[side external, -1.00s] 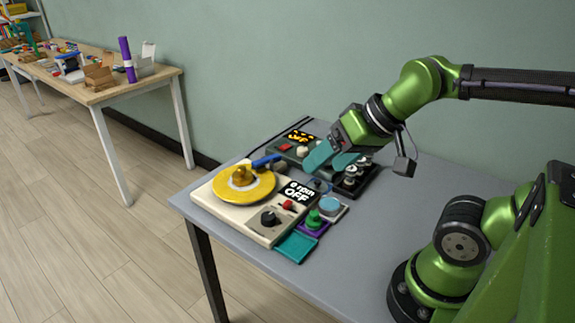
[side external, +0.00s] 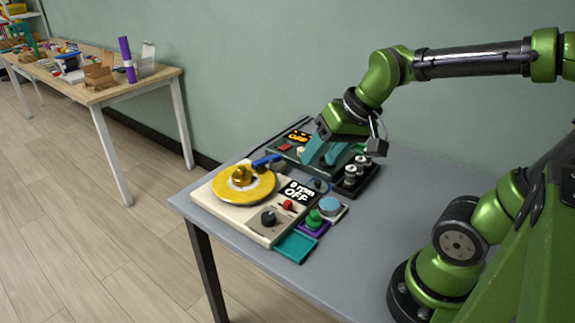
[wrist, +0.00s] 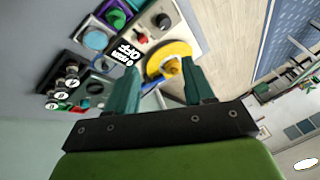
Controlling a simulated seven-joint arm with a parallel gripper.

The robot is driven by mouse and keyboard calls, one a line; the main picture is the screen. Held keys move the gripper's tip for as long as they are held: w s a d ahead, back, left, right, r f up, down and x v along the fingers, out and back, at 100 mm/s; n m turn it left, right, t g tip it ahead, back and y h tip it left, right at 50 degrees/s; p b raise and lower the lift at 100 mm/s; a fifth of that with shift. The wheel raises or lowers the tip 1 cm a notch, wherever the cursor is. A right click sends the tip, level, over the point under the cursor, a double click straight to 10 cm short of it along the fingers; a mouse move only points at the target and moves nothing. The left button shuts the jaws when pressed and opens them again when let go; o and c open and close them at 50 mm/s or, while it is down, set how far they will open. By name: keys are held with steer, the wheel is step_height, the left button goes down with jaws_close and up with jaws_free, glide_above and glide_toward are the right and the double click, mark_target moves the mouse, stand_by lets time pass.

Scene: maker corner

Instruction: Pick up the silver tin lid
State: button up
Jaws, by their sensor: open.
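I cannot make out a silver tin lid for certain in either view. My gripper (side external: 319,162) is open and empty, its two teal fingers angled down over the back part of the equipment on the grey table. In the wrist view the spread fingers of my gripper (wrist: 160,76) have nothing held between them. The back part of the table is partly hidden behind the fingers and hand in the side view.
A cream turntable box (side external: 258,225) with a yellow disc (side external: 232,190) stands at the table's left edge. A dark panel (side external: 283,157) and several dark-and-white knobs (side external: 354,175) are near the gripper. A light blue round pad (side external: 330,204) and teal tray (side external: 296,247) lie in front.

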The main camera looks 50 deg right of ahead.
steer(key=w+d+f+g, duration=0.3)
steer(key=w+d, duration=0.4)
steer(key=d, duration=0.2)
steer(key=n+g+h, duration=0.1)
steer(key=n+g, duration=0.1)
glide_above(318, 181)
steer(key=f, duration=1.3)
steer(key=shift+w+d+f, duration=0.2)
steer(key=shift+w+d, duration=0.05)
steer(key=shift+d, duration=0.1)
steer(key=shift+s+a+f, duration=0.15)
steer(key=shift+a+f, duration=0.05)
steer(key=shift+f, duration=1.15)
steer(key=shift+s+a+f, duration=0.1)
steer(key=shift+a+f, duration=0.1)
steer(key=shift+f, duration=1.15)
jaws_close()
